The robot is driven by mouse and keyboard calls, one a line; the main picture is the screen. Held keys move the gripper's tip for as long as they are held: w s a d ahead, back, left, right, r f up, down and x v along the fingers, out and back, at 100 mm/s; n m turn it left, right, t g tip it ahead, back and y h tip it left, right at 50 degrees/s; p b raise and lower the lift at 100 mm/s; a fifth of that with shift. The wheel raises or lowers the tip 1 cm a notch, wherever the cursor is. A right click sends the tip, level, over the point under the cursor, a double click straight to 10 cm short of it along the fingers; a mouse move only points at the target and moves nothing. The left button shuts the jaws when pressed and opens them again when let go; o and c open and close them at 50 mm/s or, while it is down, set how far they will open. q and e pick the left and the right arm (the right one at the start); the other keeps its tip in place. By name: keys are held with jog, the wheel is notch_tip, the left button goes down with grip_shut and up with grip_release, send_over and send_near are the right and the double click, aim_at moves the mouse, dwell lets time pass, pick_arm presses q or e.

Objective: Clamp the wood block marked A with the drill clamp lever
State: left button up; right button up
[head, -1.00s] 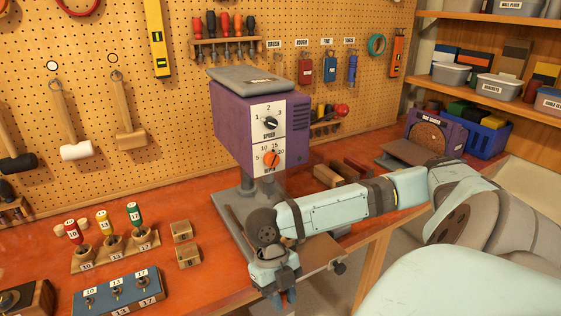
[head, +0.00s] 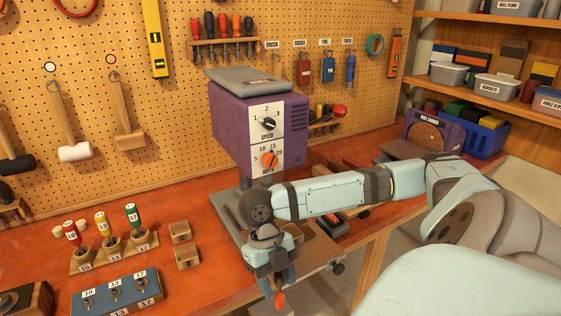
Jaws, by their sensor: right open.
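The purple drill press (head: 245,123) stands at the middle of the bench, with a speed dial and an orange depth dial on its front. Its grey base (head: 225,208) is partly hidden by my right arm. My right gripper (head: 277,286) is open and points down over the base's front edge. An orange-red tip (head: 280,301), perhaps the clamp lever's end, shows at its fingertips; I cannot tell if they touch it. Brown wood (head: 300,231) shows behind the gripper, mostly hidden. Two small wood blocks (head: 180,232) (head: 187,258) sit left of the base; no letter A is readable. My left gripper is not in view.
A rack of numbered bits (head: 113,258) and a blue numbered box (head: 116,292) stand at the left front. A disc sander (head: 433,135) and blue crate (head: 482,137) stand at the back right.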

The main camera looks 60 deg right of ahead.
jog(key=v, duration=0.9)
jog(key=shift+r, duration=0.25)
jog(key=shift+w, duration=0.1)
jog(key=w+a+f+m+t+y+p, duration=0.2)
jog(key=w+a+f+m+t, duration=0.15)
jog(key=a+f+m, duration=0.4)
jog(key=w+a+f+m+t+y+p, duration=0.2)
jog(key=a+f+m+t+y+p, duration=0.15)
jog(key=a+f+m, duration=0.35)
jog(key=s+a+f+m+t+h+p, duration=0.3)
jog(key=s+f+m+t, duration=0.5)
jog(key=m, duration=0.6)
jog(key=shift+s+a+f+h, duration=0.5)
jog(key=shift+s+f, duration=0.4)
jog(key=shift+s, duration=0.1)
jog(key=shift+m, duration=0.25)
jog(key=shift+c, duration=0.5)
